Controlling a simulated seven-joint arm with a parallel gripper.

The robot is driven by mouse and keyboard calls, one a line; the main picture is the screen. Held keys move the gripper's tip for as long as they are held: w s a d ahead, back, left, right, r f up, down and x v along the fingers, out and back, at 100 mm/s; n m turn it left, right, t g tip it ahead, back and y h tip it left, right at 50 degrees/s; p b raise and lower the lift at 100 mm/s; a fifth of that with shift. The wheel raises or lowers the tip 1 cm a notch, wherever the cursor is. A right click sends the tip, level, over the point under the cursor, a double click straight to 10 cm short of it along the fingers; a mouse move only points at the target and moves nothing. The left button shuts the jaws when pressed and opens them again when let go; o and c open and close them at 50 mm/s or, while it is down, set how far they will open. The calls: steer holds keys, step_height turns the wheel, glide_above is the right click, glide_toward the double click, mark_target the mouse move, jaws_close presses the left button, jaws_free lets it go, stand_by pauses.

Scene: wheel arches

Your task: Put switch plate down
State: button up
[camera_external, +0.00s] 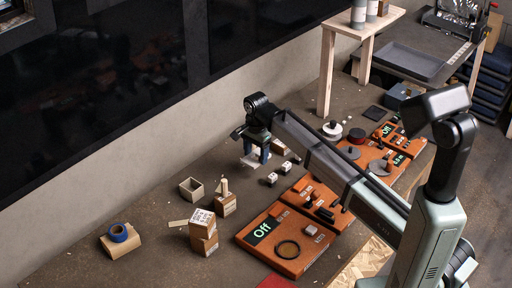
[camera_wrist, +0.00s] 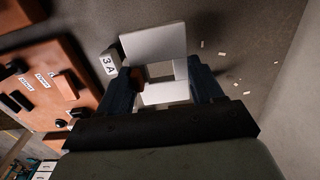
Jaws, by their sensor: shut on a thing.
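The switch plate (camera_wrist: 163,93) is pale, with a square opening in its middle. It sits between the two dark fingers of my gripper (camera_wrist: 165,85) in the wrist view. My gripper (camera_external: 257,152) is shut on it. In the outside view the plate (camera_external: 249,160) shows as a small pale piece under the gripper, close to the table; I cannot tell if it touches the table. Part of the plate is hidden by the fingers and the wrist. A flat white panel (camera_wrist: 153,42) shows just beyond the fingers; I cannot tell if it is part of the plate.
A white block marked 3A (camera_wrist: 109,64) is left of the fingers. Orange panels (camera_external: 290,240) with switches lie to the right. A small open box (camera_external: 192,189), stacked cartons (camera_external: 203,232) and blue tape (camera_external: 118,233) stand to the left. Bare table (camera_external: 150,205) lies between.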

mark_target(256, 176)
steer(key=shift+f, duration=3.55)
steer(key=shift+f, duration=0.15)
steer(key=o, duration=1)
steer(key=shift+o, duration=0.2)
step_height(256, 176, up, 12)
